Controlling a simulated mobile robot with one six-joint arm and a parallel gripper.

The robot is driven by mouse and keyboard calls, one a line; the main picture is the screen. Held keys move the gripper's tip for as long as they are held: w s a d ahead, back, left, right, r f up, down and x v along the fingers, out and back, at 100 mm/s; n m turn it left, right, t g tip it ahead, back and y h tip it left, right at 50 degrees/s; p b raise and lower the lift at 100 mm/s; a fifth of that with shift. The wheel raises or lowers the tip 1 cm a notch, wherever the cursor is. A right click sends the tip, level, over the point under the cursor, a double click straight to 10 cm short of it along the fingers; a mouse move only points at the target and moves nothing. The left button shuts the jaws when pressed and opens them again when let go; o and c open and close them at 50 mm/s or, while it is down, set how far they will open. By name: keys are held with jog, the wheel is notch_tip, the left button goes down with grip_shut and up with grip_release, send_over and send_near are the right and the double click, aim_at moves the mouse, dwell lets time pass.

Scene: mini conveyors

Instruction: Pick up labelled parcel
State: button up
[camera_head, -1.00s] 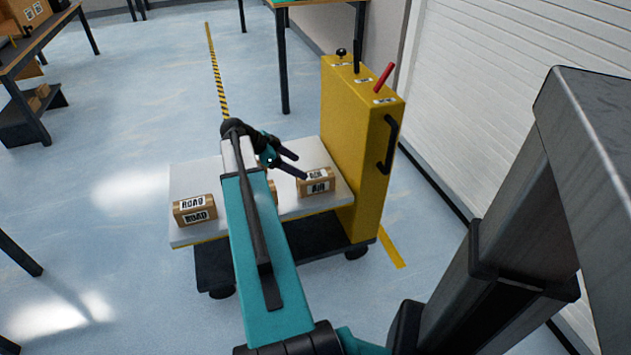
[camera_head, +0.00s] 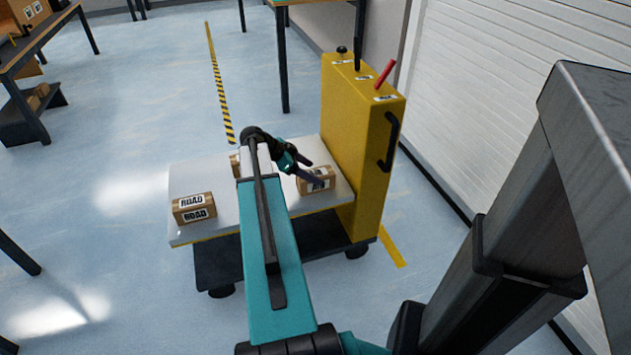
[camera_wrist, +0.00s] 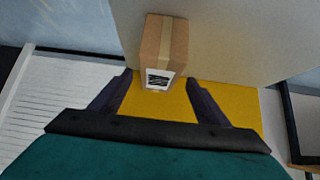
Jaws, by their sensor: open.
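A brown parcel with white labels (camera_head: 306,187) sits at the right end of the white cart top, close to the yellow panel. My gripper (camera_head: 315,174) is open at this parcel and its fingers partly cover the label, so I cannot read it. In the wrist view the parcel (camera_wrist: 153,42) has tan tape and a white label with dark marks; its labelled end shows between the open fingers, with nothing held. A third parcel (camera_head: 235,165) is mostly hidden behind my arm.
The wheeled cart has a white top (camera_head: 200,175) and a tall yellow panel (camera_head: 355,140) with a black handle, a black knob and levers, one red. A dark shelf (camera_head: 25,120) stands at far left and a table behind. Blue floor is free left of the cart.

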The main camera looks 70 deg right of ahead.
aim_at(323, 177)
jog(key=shift+x, duration=0.9)
jog(key=shift+b+x, duration=0.75)
jog(key=shift+x, duration=1.85)
jog(key=shift+a, duration=0.1)
jog(key=c, duration=1.4)
jog(key=shift+o, duration=0.2)
jog(key=shift+r, duration=0.1)
